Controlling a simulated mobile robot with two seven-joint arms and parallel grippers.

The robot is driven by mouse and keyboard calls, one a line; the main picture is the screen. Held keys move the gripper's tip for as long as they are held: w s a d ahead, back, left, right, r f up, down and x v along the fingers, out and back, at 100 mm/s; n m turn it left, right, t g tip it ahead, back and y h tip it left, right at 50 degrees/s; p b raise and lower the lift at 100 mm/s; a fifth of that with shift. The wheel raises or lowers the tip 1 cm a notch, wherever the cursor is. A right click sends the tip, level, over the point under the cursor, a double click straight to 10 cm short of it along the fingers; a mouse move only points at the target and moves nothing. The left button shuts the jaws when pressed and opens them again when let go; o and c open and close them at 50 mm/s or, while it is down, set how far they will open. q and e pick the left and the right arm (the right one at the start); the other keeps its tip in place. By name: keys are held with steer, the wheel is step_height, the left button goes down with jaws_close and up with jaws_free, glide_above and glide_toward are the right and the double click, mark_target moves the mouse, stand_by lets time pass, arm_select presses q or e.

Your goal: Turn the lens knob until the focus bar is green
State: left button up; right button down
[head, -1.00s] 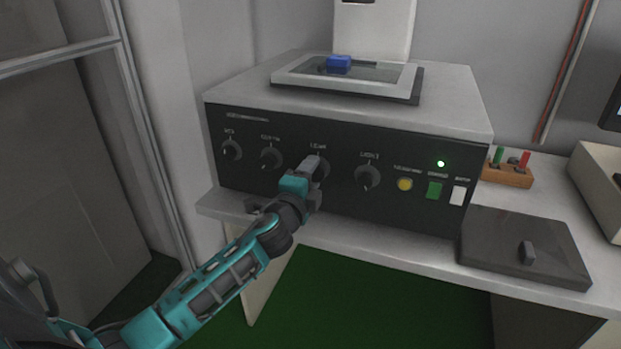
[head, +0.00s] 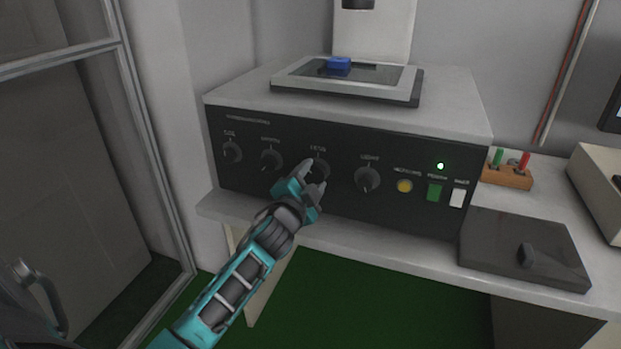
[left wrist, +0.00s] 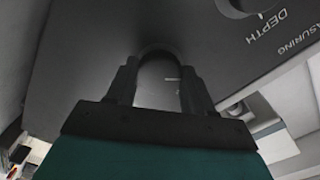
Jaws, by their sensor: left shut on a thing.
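The lens knob (head: 321,166) is the dark round knob third from the left on the black front panel (head: 330,212). The small label above it is blurred. My left gripper (head: 314,178) is shut on this knob, with one finger on each side. The left wrist view shows the knob (left wrist: 158,82) between the fingers of my left gripper (left wrist: 159,92), with a short pale mark on its face. No focus bar shows. Only a sliver of a dark screen (head: 612,112) is in view at the right edge. My right gripper is not in view.
Similar knobs (head: 270,160) (head: 367,179) flank the lens knob closely. To the right are a yellow button (head: 404,186), a green button (head: 435,192) and a white switch (head: 458,197). A blue block (head: 339,63) lies on the stage above. A grey lid (head: 490,262) lies on the bench.

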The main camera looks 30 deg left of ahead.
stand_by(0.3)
arm_select(q)
steer(key=o, duration=1)
steer(key=shift+o, duration=0.2)
steer(key=shift+s, duration=0.15)
steer(key=v, duration=1.2)
steer(key=shift+s, duration=0.35)
